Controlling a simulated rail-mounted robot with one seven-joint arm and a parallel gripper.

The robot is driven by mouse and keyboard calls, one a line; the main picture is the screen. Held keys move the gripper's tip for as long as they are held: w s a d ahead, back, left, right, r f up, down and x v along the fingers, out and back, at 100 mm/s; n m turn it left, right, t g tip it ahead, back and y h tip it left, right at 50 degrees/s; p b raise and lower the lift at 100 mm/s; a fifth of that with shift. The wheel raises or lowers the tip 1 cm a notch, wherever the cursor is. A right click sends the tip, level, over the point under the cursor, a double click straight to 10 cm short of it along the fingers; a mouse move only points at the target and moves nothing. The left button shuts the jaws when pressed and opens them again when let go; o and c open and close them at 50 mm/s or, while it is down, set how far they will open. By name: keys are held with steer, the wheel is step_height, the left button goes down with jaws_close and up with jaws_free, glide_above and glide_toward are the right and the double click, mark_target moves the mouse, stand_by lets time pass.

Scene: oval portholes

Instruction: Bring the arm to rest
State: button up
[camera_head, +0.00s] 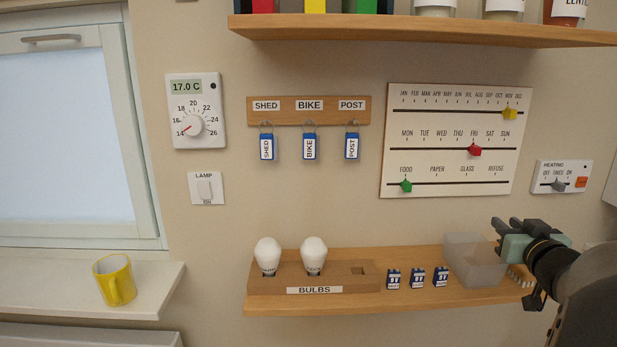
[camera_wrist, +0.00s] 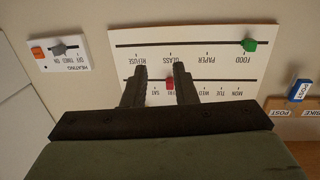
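My gripper (camera_head: 499,236) is at the right in the head view, in front of the wall and near the right end of the lower shelf. It is clear of the wall board. In the wrist view my gripper (camera_wrist: 160,72) shows two dark fingers held apart with a gap between them. Nothing is held in the gap. The red slider (camera_wrist: 170,83) shows between the fingers, but it sits on the board behind them. My arm (camera_head: 590,290) reaches in from the lower right.
The lower shelf (camera_head: 350,301) carries bulbs (camera_head: 313,255), small blue-and-white boxes (camera_head: 417,277) and a translucent bin (camera_head: 470,262) close to my gripper. The slider board (camera_head: 430,125) and heating switch (camera_head: 562,176) are on the wall. A yellow mug (camera_head: 115,280) stands on the sill.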

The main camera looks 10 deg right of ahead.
steer(key=a+f+m+g, duration=0.1)
steer(key=a+f+g, duration=0.6)
steer(key=a+f, duration=0.7)
steer(key=s+a+f+n+g+y, duration=0.2)
steer(key=s+a+f+g, duration=0.2)
steer(key=s+a, duration=0.5)
steer(key=s+a+f+n+g+y, duration=0.2)
steer(key=s+a+f+g+y, duration=0.1)
steer(key=s+a, duration=0.6)
steer(key=a+f+g, duration=0.1)
steer(key=a+g, duration=0.1)
steer(key=a, duration=0.2)
steer(key=shift+s+a, duration=0.15)
steer(key=shift+s, duration=0.05)
stand_by(1.0)
